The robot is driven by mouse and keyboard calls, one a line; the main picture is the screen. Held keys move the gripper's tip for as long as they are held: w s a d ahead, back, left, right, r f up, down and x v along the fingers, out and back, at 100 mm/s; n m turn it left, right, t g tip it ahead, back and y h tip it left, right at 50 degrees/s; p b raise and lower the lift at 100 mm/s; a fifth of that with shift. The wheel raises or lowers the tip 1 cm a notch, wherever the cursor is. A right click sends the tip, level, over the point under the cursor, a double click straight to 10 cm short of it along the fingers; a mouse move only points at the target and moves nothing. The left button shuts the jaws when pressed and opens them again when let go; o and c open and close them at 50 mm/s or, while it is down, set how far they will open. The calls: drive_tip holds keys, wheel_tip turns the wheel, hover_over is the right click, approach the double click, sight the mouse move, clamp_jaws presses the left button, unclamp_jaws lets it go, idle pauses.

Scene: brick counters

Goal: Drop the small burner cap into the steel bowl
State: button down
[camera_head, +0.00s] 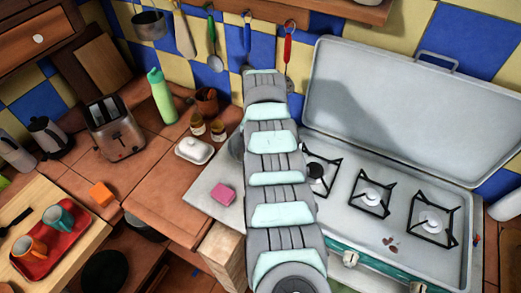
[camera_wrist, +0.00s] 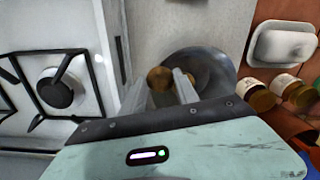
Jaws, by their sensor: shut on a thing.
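In the wrist view my gripper (camera_wrist: 160,88) is closed around a small round brass-coloured piece (camera_wrist: 160,77), which looks like the small burner cap. The steel bowl (camera_wrist: 208,68) is a dark round grey dish just behind and to the right of the fingertips. The held piece overlaps the bowl's left part in this view; I cannot tell its height above it. In the head view my arm hides the gripper and the cap, and only a sliver of the bowl (camera_head: 236,147) shows at the arm's left edge.
The open stove (camera_head: 430,215) with several burners stands right of my arm. Left of it are a white butter dish (camera_head: 194,150), two small jars (camera_head: 208,127), a pink sponge (camera_head: 223,194) and a toaster (camera_head: 116,130). A red tray (camera_head: 50,245) with cups lies at lower left.

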drive_tip(key=shift+f+b, duration=0.35)
drive_tip(key=shift+f, duration=0.3)
drive_tip(key=c, duration=0.9)
unclamp_jaws()
drive_tip(key=shift+r, duration=0.15)
wheel_tip(320, 180, up, 13)
drive_tip(key=shift+r+p, duration=0.1)
drive_tip(key=shift+p, duration=0.4)
drive_tip(key=shift+s, duration=0.1)
